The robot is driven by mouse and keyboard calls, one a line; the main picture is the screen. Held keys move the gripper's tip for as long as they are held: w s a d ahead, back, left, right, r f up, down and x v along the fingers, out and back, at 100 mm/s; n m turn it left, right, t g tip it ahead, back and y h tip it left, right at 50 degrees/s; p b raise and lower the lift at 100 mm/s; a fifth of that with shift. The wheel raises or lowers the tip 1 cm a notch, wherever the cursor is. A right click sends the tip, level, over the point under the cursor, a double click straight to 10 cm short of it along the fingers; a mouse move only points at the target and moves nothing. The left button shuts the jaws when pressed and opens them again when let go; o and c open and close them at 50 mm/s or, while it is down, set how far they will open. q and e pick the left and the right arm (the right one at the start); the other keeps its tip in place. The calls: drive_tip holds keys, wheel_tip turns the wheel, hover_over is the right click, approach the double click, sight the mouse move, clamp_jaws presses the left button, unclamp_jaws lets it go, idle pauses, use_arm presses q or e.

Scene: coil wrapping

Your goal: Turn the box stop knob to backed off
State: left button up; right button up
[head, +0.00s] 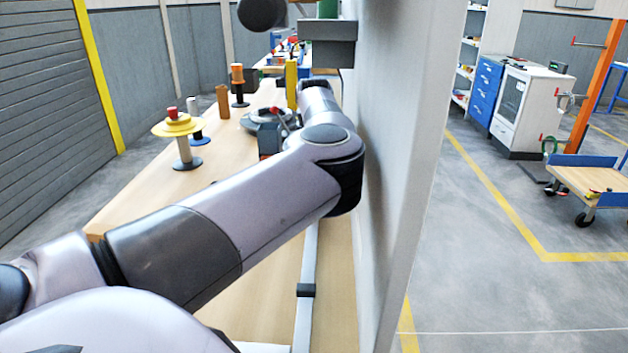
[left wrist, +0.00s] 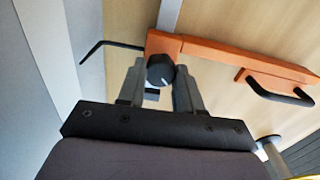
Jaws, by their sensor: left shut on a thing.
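In the left wrist view a round black knob (left wrist: 160,69) with a pale mark on its face sits at the end of an orange bar (left wrist: 215,52). My left gripper (left wrist: 159,82) is shut on the knob, with one grey finger on each side of it. Which setting the mark points to cannot be read. In the head view my left arm reaches over the wooden table from the left and hides the knob and its own fingers. My right gripper is in neither view.
The orange bar carries a black handle (left wrist: 281,91). A thin black bent rod (left wrist: 108,45) sticks out left of the knob. A pale wall panel (head: 395,150) stands close right of my arm. A yellow disc on a stand (head: 178,126) and several posts stand on the table (head: 135,200).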

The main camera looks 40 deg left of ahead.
use_arm(q)
drive_tip(key=shift+s+f, duration=0.1)
drive_tip(key=shift+f, duration=0.05)
drive_tip(key=o, duration=1.1)
drive_tip(key=shift+c, duration=0.2)
drive_tip(key=shift+r, duration=0.65)
wheel_tip(320, 180, up, 4)
drive_tip(key=p, duration=0.3)
drive_tip(key=shift+r, duration=0.25)
drive_tip(key=shift+r+p, duration=0.75)
drive_tip(key=shift+p, duration=0.15)
